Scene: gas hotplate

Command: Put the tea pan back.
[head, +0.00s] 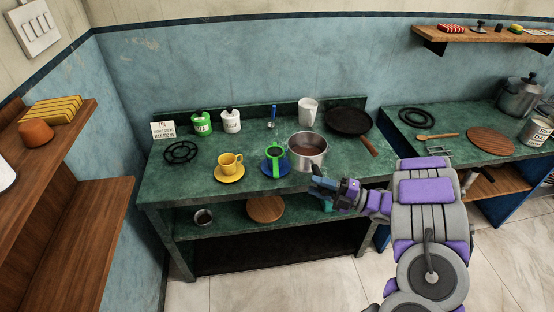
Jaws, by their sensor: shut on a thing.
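The tea pan (308,141) is a round silver pan with brown liquid inside. It is upright over the right part of the green counter (205,187); I cannot tell whether its base touches the counter. My gripper (318,178) is at the pan's near side, shut on it. The pan's handle is mostly hidden by the jaws. A black ring-shaped burner grate (181,152) lies bare at the counter's left. Another black ring (416,117) lies bare on the right-hand counter (460,151).
Left of the pan are a green-and-blue cup (275,160) and a yellow cup (230,163) on a saucer (229,177). A dark skillet (349,121) is behind right. Free counter lies around the left grate.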

